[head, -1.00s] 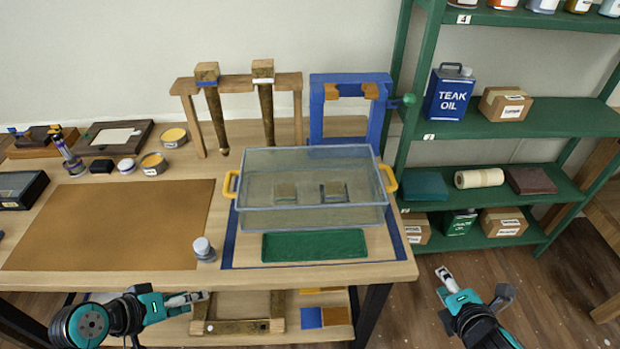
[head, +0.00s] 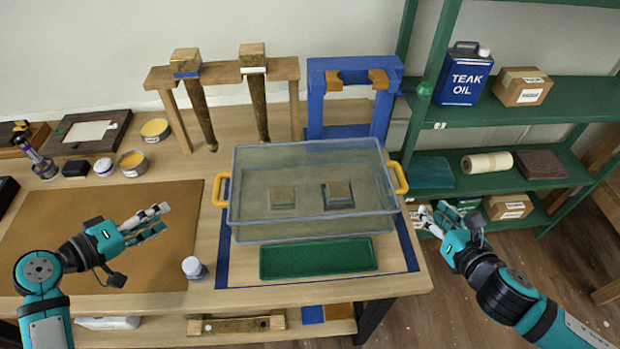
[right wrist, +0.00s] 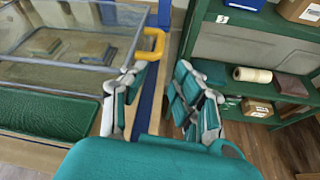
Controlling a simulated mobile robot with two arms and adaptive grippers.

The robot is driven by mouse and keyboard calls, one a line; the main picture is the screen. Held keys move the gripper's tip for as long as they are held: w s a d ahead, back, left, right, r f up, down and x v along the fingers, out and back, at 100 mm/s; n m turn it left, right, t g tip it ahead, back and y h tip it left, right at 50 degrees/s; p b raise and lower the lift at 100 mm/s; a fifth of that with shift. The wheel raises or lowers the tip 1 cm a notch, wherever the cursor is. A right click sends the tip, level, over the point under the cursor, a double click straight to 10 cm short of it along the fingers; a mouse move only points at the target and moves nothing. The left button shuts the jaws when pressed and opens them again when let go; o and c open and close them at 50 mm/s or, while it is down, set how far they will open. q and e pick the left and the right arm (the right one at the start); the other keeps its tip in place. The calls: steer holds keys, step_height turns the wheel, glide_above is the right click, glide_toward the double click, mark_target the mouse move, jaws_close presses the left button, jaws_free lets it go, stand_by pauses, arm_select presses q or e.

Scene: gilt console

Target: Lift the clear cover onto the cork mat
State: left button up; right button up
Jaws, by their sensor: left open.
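The clear cover (head: 310,218) is a see-through box with a blue-grey rim and a yellow handle on each side. It stands on a blue-bordered area of the bench, with small blocks showing through it. The cork mat (head: 60,225) is the brown sheet at left, with nothing resting on it. My left gripper (head: 160,220) is open and empty above the mat's right part, left of the left handle (head: 221,190). My right gripper (head: 430,214) is open just right of the right handle (head: 399,177); in the right wrist view that handle (right wrist: 153,44) is near one fingertip, contact unclear.
A green tray (head: 318,260) lies in front of the cover. A small capped jar (head: 193,268) stands between mat and cover. A wooden rack (head: 225,75) and blue frame (head: 352,130) stand behind. A green shelf unit (head: 520,115) is at right.

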mark_target(217, 185)
arm_select(q)
steer(key=x, duration=1.7)
steer(key=shift+w+d+f, duration=0.2)
arm_select(e)
steer(key=x, duration=1.7)
steer(key=shift+w+f, duration=0.15)
steer(key=shift+w, duration=0.15)
arm_select(q)
steer(key=c, duration=0.7)
arm_select(e)
jaws_close()
arm_select(q)
jaws_close()
steer(key=shift+r, duration=0.15)
